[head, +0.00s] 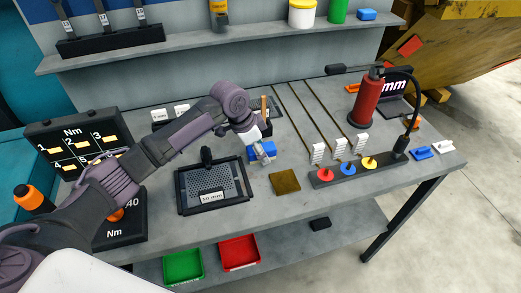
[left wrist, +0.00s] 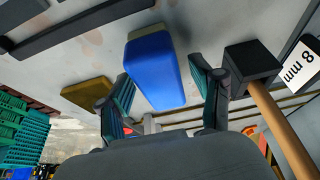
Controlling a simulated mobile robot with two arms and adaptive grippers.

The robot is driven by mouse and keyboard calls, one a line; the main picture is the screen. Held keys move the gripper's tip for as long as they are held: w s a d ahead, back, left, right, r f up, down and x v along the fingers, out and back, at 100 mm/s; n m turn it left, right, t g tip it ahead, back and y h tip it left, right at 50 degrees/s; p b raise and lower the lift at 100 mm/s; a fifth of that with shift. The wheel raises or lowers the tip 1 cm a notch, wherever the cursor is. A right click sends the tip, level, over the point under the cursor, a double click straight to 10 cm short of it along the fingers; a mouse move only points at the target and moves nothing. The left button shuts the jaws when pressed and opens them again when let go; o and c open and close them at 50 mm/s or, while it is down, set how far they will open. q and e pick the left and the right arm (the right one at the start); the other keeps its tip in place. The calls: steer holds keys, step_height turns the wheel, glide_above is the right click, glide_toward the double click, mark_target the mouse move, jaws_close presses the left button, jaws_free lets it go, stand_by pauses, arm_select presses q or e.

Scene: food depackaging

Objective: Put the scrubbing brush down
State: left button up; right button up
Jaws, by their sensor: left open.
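The scrubbing brush, a blue block with a pale bristle side (left wrist: 155,75), is between the fingers of my left gripper in the left wrist view. In the head view the blue brush (head: 259,149) is at the middle of the grey table, right of the perforated tray, and appears to rest on the tabletop. My left gripper (head: 265,155) is open, with its fingers on either side of the brush (left wrist: 162,72). Whether a finger still touches it I cannot tell. My right gripper is not in view.
A brown square pad (head: 285,182) lies just in front of the brush. A black perforated tray (head: 241,203) is left of it. A wooden-handled tool (left wrist: 280,125) is close to one finger. A red fire extinguisher (head: 368,100) and colored knobs (head: 347,167) are to the right.

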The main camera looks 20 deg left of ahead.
arm_select(q)
steer(key=b+v, duration=0.1)
steer(key=v, duration=1)
steer(key=shift+r+b, duration=0.35)
steer(key=shift+a, duration=0.1)
